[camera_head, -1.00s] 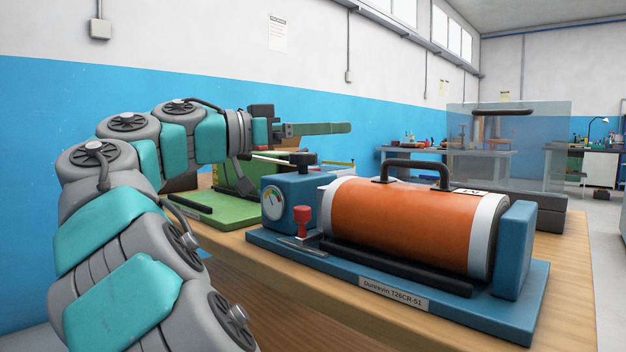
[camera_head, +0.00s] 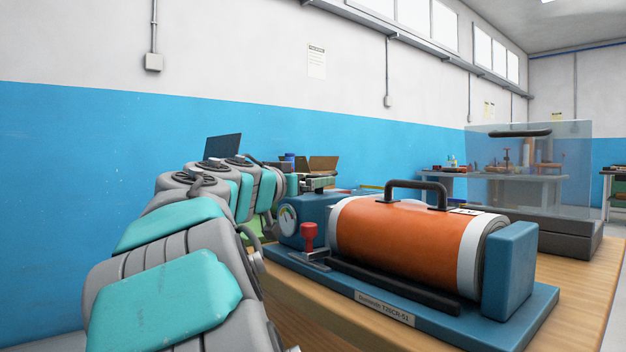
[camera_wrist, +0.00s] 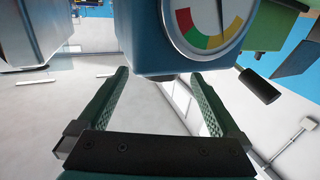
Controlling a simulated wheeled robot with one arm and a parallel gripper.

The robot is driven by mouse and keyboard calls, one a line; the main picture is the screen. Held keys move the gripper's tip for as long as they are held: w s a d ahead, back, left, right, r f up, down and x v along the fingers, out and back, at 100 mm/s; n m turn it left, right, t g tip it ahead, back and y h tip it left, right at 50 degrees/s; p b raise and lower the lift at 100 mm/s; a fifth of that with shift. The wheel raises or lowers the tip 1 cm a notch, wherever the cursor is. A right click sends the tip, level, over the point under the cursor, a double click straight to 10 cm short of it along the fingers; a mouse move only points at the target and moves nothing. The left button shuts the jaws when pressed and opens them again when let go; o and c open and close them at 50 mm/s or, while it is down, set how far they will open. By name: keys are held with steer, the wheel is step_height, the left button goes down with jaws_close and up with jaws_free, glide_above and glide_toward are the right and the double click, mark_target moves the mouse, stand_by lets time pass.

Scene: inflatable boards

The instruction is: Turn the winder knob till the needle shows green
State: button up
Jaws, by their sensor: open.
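The blue gauge box (camera_head: 318,212) stands at the left end of the orange drum (camera_head: 405,238) on a blue base. Its round dial (camera_head: 287,221) faces left and has coloured bands. My gripper (camera_head: 322,182) is just above the box's top in the head view. In the wrist view my gripper (camera_wrist: 162,85) is open and empty, its two green fingers apart below the box. The winder knob is not clearly visible now, apparently hidden by my gripper.
A red-handled clamp (camera_head: 309,236) stands in front of the box, close to my arm. A black carrying handle (camera_head: 418,188) rises above the drum. A clear cover (camera_head: 528,170) on a dark base stands behind right.

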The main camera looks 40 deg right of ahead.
steer(key=shift+x, duration=2.8)
steer(key=shift+c, duration=0.2)
steer(key=c, duration=1.3)
steer(key=shift+f+m+g+b, duration=0.15)
steer(key=shift+m+g+b, duration=0.35)
steer(key=shift+g, duration=0.2)
